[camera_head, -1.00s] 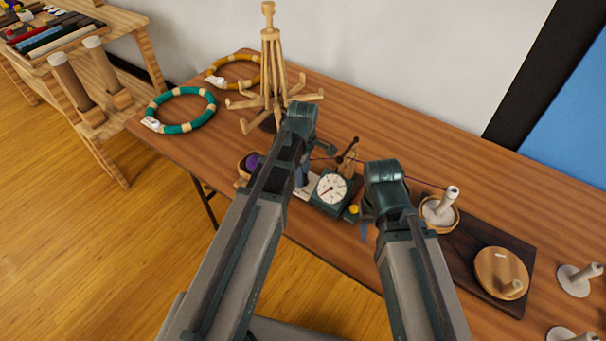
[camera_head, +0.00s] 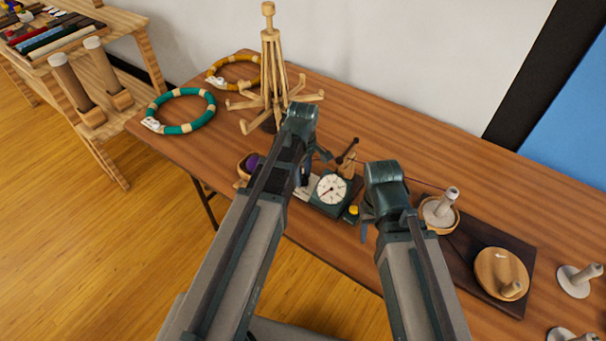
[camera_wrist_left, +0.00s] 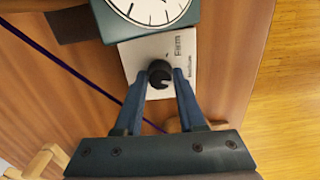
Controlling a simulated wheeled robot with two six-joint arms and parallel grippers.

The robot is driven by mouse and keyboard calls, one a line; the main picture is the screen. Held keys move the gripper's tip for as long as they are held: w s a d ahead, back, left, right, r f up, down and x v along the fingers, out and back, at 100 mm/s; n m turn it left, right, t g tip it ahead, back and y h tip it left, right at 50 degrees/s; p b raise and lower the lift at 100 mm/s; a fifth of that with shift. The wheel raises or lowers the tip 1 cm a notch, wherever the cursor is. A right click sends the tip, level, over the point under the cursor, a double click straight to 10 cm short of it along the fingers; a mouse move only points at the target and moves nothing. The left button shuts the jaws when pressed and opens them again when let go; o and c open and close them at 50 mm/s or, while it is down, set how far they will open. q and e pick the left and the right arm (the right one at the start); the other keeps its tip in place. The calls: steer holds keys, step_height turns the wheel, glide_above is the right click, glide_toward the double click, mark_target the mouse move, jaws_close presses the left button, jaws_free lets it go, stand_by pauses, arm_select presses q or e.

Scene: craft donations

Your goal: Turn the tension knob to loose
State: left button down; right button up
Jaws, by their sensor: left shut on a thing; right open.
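The tension knob (camera_wrist_left: 159,72) is a small black knob with a pale mark, on a white plate (camera_wrist_left: 142,56) beside the dial. My left gripper (camera_wrist_left: 160,84) has its two blue fingers closed on the knob from either side. In the head view, my left gripper (camera_head: 304,176) is over the plate, and the knob is hidden there. The dark green box with a round white dial (camera_head: 332,189) stands right of it. My right gripper (camera_head: 367,212) is open and empty, just right of the box. The small print on the plate is partly readable as "Firm".
A purple yarn strand (camera_wrist_left: 62,62) runs close past the left fingers. A wooden swift (camera_head: 270,70) stands behind, with a teal ring (camera_head: 160,128) to its left. A dark board (camera_head: 460,252) with a round wooden piece (camera_head: 500,271) lies at right.

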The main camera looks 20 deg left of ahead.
arm_select(q)
steer(key=m, duration=0.4)
steer(key=shift+m, duration=2.2)
steer(key=c, duration=0.5)
jaws_free()
steer(key=shift+r, duration=0.1)
step_height(320, 180, up, 14)
steer(key=p, duration=1.4)
arm_select(e)
step_height(320, 180, up, 14)
